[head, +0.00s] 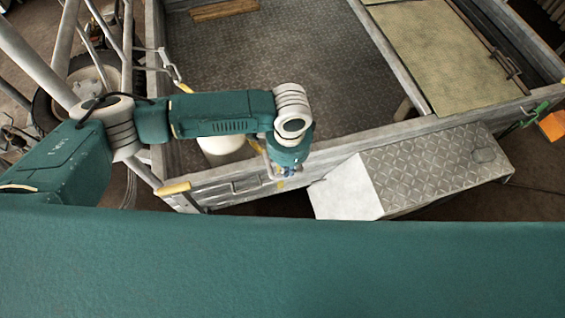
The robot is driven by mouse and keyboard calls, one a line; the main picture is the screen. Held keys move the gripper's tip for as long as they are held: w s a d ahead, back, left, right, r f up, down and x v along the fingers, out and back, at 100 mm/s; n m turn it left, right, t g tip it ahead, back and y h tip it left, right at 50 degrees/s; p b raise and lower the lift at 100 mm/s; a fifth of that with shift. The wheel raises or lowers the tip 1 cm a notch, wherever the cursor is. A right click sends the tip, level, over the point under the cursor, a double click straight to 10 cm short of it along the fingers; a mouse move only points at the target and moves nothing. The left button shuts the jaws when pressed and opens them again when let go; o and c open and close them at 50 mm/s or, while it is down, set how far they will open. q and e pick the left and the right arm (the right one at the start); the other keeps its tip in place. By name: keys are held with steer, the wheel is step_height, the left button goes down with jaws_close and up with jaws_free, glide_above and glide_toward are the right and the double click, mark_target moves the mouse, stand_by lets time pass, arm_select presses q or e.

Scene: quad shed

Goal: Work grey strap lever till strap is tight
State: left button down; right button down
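My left gripper (277,170) hangs from the wrist of my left arm, just at the inner side of the metal trailer's side wall (235,185). It is small and partly hidden by the wrist, so I cannot see whether its fingers are apart or touch anything. I cannot make out a grey strap lever or its strap for certain; the area under the wrist is hidden. A thin grey rod-like part with a yellow end (174,70) shows at the trailer's left corner. My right gripper is not in view.
A white rounded container (222,145) stands inside the trailer beside my arm. A chequer-plate box (430,170) sits outside the wall at right. A green fitting (535,112) and orange piece (553,124) are at far right. The trailer floor (290,55) is mostly clear.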

arm_select(q)
steer(key=shift+f+b, duration=1.55)
steer(key=shift+f, duration=1.8)
step_height(320, 180, up, 9)
steer(key=p, duration=0.9)
steer(key=shift+f, duration=0.1)
steer(key=shift+f, duration=0.15)
steer(key=shift+f+b, duration=2.5)
steer(key=shift+f, duration=1.85)
step_height(320, 180, up, 9)
steer(key=p, duration=0.9)
steer(key=shift+f, duration=0.1)
steer(key=shift+f, duration=0.1)
